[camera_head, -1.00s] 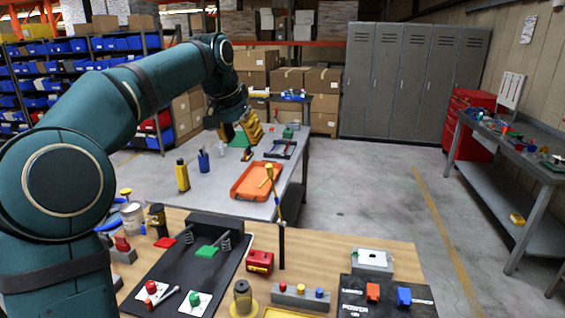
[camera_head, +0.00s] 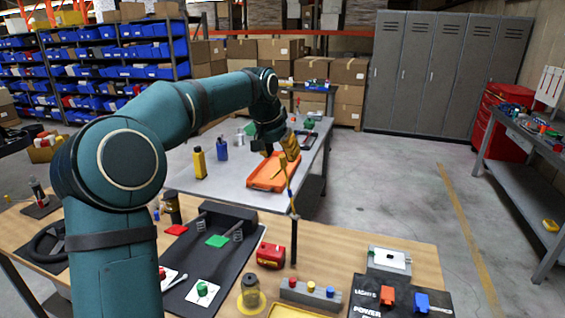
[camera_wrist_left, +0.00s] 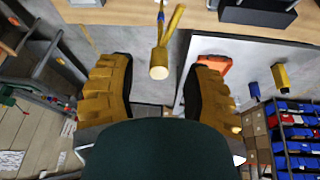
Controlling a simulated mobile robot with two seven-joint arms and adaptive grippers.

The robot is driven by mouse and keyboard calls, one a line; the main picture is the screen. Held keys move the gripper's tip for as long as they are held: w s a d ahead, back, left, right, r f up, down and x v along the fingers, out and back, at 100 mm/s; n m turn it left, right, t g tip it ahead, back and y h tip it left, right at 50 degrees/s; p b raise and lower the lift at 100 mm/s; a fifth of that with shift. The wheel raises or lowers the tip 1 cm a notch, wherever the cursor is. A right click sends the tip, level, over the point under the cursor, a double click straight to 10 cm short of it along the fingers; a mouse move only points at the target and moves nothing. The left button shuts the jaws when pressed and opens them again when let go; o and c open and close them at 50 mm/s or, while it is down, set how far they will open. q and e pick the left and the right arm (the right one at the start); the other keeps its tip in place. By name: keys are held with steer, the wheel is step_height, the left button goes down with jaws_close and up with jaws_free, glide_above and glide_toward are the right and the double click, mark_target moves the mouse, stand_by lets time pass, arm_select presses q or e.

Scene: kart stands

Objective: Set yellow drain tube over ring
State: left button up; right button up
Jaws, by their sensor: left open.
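The yellow tube (camera_head: 286,174) is the tilted upper piece on a thin dark pole (camera_head: 294,240) that stands on the wooden bench. In the left wrist view the tube (camera_wrist_left: 159,62) points its round end towards the camera, with a blue part behind it. My left gripper (camera_head: 289,146) is open, near the top of the tube. In the wrist view its two ribbed yellow fingers (camera_wrist_left: 160,90) lie on either side of the tube's end, apart from it.
The wooden bench (camera_head: 400,247) holds a black mat with red and green parts, a red box (camera_head: 271,256) and a grey button block (camera_head: 310,291). Behind is a metal table with an orange tray (camera_head: 265,186) and a yellow bottle (camera_head: 199,162). Floor to the right is clear.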

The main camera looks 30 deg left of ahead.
arm_select(q)
steer(key=shift+x, duration=1.5)
jaws_close()
